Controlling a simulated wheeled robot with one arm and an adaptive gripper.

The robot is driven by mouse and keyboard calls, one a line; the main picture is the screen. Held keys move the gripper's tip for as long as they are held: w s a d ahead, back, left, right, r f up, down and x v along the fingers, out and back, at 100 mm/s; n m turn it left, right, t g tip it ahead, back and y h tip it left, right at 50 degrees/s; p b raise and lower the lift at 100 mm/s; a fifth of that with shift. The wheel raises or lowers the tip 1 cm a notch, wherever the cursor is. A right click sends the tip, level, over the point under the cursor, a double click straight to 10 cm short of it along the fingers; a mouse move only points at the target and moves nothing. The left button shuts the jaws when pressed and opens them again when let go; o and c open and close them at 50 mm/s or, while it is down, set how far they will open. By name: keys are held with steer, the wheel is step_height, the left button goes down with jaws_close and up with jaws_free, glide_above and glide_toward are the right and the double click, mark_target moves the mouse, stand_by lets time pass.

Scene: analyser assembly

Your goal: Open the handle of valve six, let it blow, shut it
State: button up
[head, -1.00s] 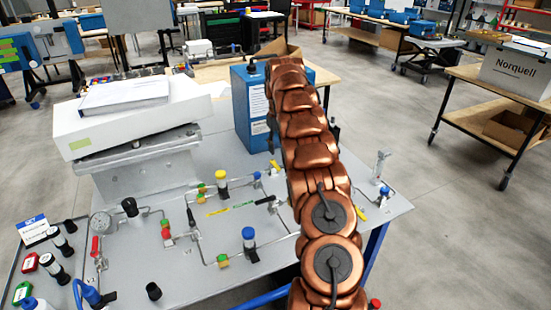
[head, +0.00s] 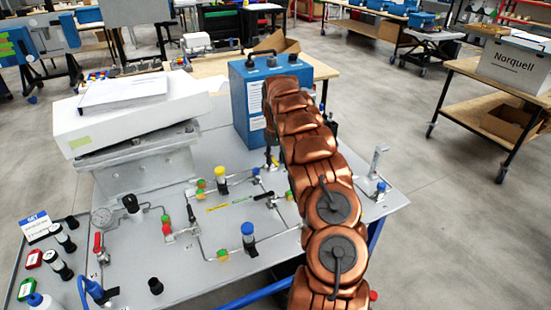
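A metal bench panel (head: 205,270) carries thin tubing and several valves. A small yellow part (head: 275,162) shows just left of my arm, beside the blue box. I cannot read which valve is number six, and my arm covers part of the panel's right side. My gripper (head: 270,152) is at the far end of my copper arm, low in front of the blue box. Only a dark sliver of it shows, and its fingers are hidden.
The blue box (head: 240,100) stands at the panel's back. A white case with papers (head: 130,115) sits on a metal block at the back left. Blue-capped (head: 248,236) and yellow-capped (head: 221,176) fittings stand up from the panel. Open floor (head: 440,240) lies to the right.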

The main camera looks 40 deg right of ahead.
jaws_close()
